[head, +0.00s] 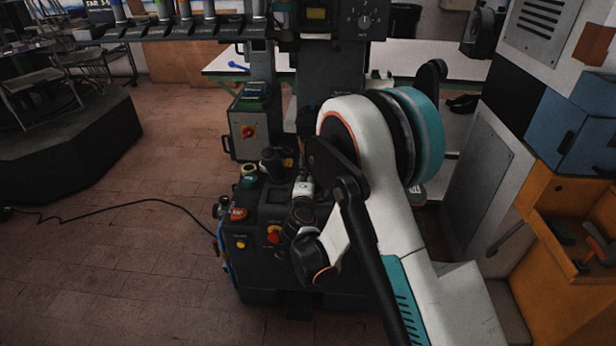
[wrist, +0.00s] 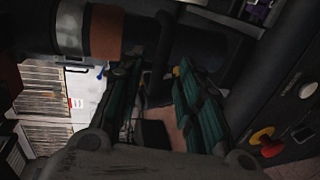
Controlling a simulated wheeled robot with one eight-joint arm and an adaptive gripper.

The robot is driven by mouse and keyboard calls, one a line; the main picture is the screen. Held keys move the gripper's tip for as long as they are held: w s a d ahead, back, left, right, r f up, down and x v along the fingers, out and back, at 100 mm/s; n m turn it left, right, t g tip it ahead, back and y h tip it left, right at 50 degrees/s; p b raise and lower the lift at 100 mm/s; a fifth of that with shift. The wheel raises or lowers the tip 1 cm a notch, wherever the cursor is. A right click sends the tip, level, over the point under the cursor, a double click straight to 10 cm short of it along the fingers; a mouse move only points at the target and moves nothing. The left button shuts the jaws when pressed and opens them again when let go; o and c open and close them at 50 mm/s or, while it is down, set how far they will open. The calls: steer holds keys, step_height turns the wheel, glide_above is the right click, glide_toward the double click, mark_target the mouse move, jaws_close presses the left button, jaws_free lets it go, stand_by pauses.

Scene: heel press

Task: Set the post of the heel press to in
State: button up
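The heel press (head: 258,268) is the dark machine in the middle of the head view, with buttons on its front and a dark rounded part (head: 271,160) on top. I cannot tell for certain which part is the post or where it stands in its travel. My gripper (wrist: 157,69) shows in the wrist view with two green ribbed fingers spread apart. A dark bar crosses beyond the fingertips; contact with it cannot be made out. In the head view my arm hides part of the press, and my fingers cannot be made out clearly.
A red button (head: 274,237) is on the press front; a red-and-yellow knob (wrist: 262,137) shows close to my right finger in the wrist view. A dark cylinder with a brown band (wrist: 105,31) is at upper left there. An orange cabinet (head: 535,215) stands right. Floor is open left.

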steer(key=shift+b+x, duration=0.4)
steer(key=shift+x, duration=1.6)
steer(key=shift+c, duration=0.2)
jaws_close()
